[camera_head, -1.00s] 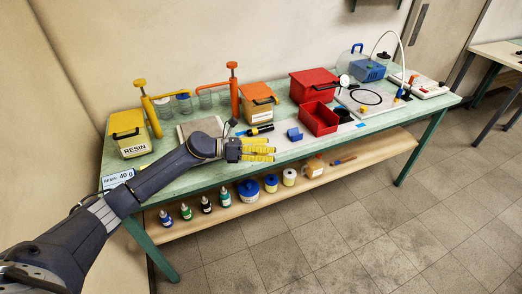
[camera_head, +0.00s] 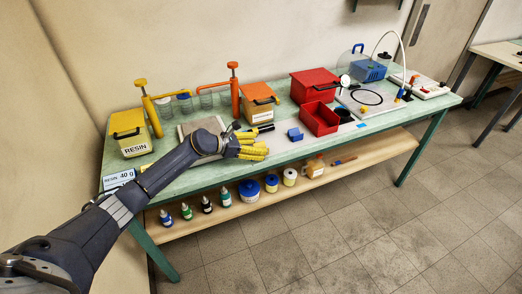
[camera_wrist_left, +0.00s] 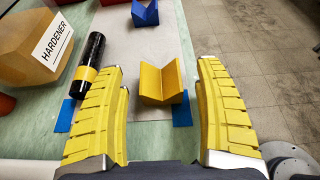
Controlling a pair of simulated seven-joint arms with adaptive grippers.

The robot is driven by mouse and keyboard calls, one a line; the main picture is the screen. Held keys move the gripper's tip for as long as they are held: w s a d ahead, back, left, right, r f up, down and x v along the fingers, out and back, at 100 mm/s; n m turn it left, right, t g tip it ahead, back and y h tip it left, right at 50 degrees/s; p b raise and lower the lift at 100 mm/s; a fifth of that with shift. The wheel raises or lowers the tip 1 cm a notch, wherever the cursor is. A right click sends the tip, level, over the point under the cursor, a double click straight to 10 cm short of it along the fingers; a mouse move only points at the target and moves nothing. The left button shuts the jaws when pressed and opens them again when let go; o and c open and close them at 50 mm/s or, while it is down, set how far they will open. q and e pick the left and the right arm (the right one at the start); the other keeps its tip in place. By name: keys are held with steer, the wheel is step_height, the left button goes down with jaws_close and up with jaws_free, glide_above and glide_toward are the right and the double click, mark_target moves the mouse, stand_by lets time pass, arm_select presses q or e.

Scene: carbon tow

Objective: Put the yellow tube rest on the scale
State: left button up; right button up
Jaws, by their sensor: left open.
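The yellow tube rest (camera_wrist_left: 163,83) is a V-topped block. In the left wrist view it stands on the table between the two finger lines of my left gripper, apart from both. In the head view my gripper hides it. My left gripper (camera_head: 256,148) is open, with yellow ribbed fingers and nothing held. A flat grey plate (camera_head: 186,131), which looks like the scale, lies behind my left forearm, partly hidden by it. My right gripper is in neither view.
A black tube with a yellow band (camera_wrist_left: 88,65) lies left of the rest. The hardener box (camera_wrist_left: 35,45) stands beyond it. A blue rest (camera_head: 295,134) and a red open bin (camera_head: 319,119) stand to the right. Dispenser pumps stand behind my arm.

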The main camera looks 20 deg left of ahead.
arm_select(q)
steer(key=shift+x, duration=0.85)
steer(key=c, duration=1.4)
